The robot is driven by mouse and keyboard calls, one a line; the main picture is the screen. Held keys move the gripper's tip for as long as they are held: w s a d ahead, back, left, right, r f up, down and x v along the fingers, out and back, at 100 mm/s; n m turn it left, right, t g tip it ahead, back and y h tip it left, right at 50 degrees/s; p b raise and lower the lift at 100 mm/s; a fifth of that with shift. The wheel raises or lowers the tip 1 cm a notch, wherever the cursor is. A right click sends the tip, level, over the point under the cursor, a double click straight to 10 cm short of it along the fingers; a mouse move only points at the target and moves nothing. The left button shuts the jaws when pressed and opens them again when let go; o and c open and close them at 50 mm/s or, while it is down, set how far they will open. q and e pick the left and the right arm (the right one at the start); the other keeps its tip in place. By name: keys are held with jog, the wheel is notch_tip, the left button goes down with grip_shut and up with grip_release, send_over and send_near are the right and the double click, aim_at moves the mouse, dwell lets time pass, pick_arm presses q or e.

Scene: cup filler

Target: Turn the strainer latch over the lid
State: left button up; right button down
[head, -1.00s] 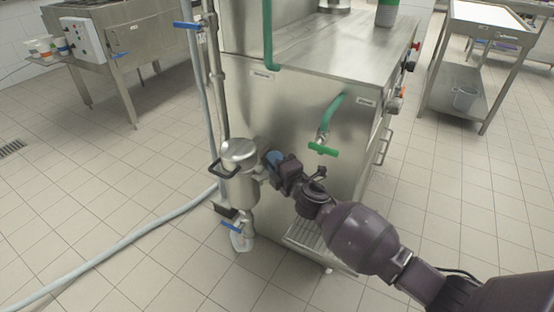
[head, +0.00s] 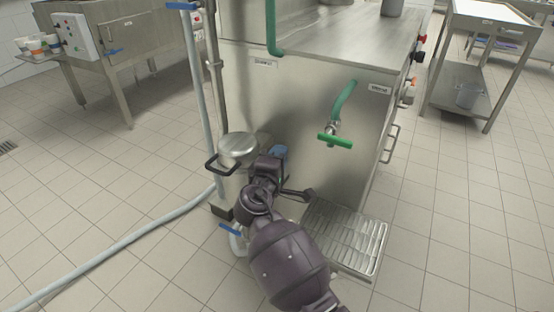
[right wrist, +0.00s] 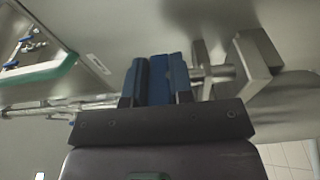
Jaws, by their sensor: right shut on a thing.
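The strainer is an upright steel cylinder with a domed steel lid (head: 238,146) and a dark side handle (head: 219,166). My right gripper (head: 277,156) is just right of the lid, with the arm hiding the strainer's lower right side. It is shut on the strainer latch. In the right wrist view the closed blue fingers (right wrist: 158,80) have a blue piece between them, and a steel rod and bracket (right wrist: 252,62) adjoin on the right. The latch itself is mostly hidden in the head view. My left gripper is not in view.
The steel machine cabinet stands close behind my arm, with a green-handled tap (head: 335,140) above a slotted drip tray (head: 345,238). A blue-handled valve (head: 230,230) sits below the strainer. A grey hose (head: 130,245) crosses the floor at left.

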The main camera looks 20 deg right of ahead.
pick_arm(q)
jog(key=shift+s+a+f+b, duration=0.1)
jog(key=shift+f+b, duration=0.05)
jog(key=shift+b, duration=0.2)
pick_arm(e)
jog(key=shift+f+m+g+h, duration=0.1)
jog(key=shift+m+g+h, duration=0.9)
jog(key=shift+g+h, duration=0.15)
jog(key=c, duration=1.3)
grip_release()
jog(key=shift+s+a, duration=0.2)
jog(key=shift+a, duration=0.1)
pick_arm(q)
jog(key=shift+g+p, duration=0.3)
jog(key=shift+p, duration=0.55)
pick_arm(e)
jog(key=shift+v, duration=5.05)
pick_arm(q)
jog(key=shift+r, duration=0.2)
